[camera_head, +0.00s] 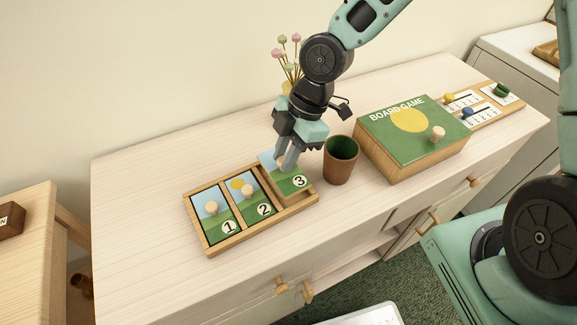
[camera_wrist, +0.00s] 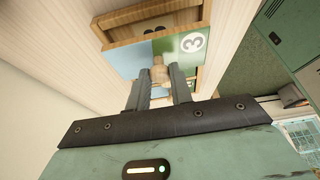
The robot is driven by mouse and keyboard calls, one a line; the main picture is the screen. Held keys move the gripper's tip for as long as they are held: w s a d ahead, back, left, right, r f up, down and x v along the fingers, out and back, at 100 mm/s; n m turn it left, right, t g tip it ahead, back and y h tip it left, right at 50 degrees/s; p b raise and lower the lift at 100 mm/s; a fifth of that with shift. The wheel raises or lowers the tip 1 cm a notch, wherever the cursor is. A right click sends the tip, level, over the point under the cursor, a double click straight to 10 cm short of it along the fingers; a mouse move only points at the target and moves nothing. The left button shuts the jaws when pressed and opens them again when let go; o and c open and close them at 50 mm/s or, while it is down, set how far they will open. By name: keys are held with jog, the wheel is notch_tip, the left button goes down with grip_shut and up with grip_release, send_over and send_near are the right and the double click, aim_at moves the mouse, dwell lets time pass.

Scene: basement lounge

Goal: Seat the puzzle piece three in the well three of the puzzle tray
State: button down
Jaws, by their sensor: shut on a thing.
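The puzzle tray (camera_head: 214,248) lies on the cabinet top, left of the middle. Puzzle pieces one (camera_head: 215,228) and two (camera_head: 244,190) lie in its left and middle wells, each with a round knob. Puzzle piece three (camera_head: 293,184) is over the right part of the tray, slightly raised and turned relative to the tray; it hides most of well three. My gripper (camera_head: 285,160) is shut on the knob of piece three. In the wrist view piece three (camera_wrist: 166,48) hangs from the fingertips (camera_wrist: 160,80), with the tray's wooden rim (camera_wrist: 140,15) beyond.
A brown cup (camera_head: 340,165) with a green inside stands close right of the tray. A green board game box (camera_head: 410,135) and score cards (camera_head: 470,108) are farther right. A flower vase (camera_head: 287,90) stands behind my gripper. The cabinet top left of the tray is clear.

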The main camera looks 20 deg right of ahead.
jog(key=shift+f, duration=1.95)
jog(key=shift+f, duration=0.1)
jog(key=c, duration=1.2)
grip_release()
jog(key=shift+c, duration=0.2)
jog(key=p+v, duration=0.2)
jog(key=v, duration=0.9)
jog(key=s+r+m+h, duration=0.2)
jog(key=s+r+m, duration=0.2)
jog(key=s+m, duration=0.2)
jog(key=s+r+m+t+h, duration=0.1)
jog(key=s+r+m, duration=0.3)
jog(key=s+m, duration=0.3)
jog(key=s, duration=0.4)
jog(key=shift+r+m+h, duration=0.2)
jog(key=shift+m+h, duration=0.1)
jog(key=shift+h, duration=0.1)
